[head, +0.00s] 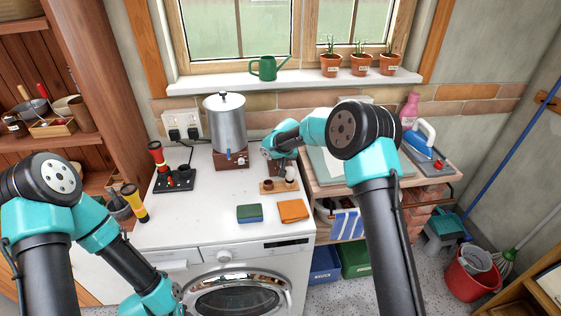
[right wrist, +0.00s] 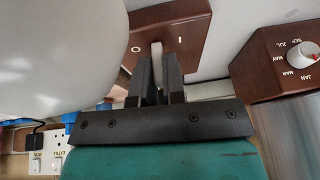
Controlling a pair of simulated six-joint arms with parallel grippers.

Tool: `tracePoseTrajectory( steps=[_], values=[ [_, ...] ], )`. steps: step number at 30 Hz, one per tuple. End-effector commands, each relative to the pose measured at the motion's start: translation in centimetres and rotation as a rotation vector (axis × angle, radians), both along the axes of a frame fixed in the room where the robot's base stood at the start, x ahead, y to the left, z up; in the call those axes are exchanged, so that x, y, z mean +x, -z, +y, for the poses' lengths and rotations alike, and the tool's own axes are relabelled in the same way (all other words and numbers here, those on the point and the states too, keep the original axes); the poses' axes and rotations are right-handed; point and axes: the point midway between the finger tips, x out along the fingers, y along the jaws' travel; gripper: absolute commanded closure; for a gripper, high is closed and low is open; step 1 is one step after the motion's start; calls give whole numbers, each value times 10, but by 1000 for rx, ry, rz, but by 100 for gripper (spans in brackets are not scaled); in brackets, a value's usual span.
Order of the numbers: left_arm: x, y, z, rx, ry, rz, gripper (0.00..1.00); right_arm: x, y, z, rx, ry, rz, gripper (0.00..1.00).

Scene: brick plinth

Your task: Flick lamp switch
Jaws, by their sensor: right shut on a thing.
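A brown switch box (right wrist: 160,28) with O and I marks carries a pale lever (right wrist: 157,47), the lamp switch. My right gripper (right wrist: 158,72) is shut on this lever, with a dark finger on each side of it. In the head view my right gripper (head: 276,155) is low over the back right of the white washing-machine top, and it largely hides the box. A large smooth white rounded surface (right wrist: 50,50), possibly the lamp, fills the left of the right wrist view. My left arm reaches the bottom edge of the head view; its fingertips are not visible.
A metal urn (head: 226,122) on a brown base with a dial stands just left of my right gripper. A wooden holder (head: 278,186) with small items lies in front of it. A green sponge (head: 249,213) and orange cloth (head: 293,210) lie nearer. The left front of the top is clear.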

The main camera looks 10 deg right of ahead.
Motion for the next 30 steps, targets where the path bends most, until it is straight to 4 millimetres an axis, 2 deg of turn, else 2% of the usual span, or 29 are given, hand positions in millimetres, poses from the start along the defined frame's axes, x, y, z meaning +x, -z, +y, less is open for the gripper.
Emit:
tracePoseTrajectory(
  steps=[6,17,18,24,25,30],
  values=[
    [0,0,0,0,0,0,57,-1,1,-2,66,1,-2,100],
    [0,0,0,0,0,0,57,-1,1,-2,76,0,-4,100],
    [0,0,0,0,0,0,57,-1,1,-2,75,1,-4,86],
    [0,0,0,0,0,0,57,-1,1,-2,75,1,-5,66],
    [0,0,0,0,0,0,57,0,1,-2,75,1,-5,64],
    [0,0,0,0,0,0,57,0,0,-2,75,1,-6,64]
  ],
)
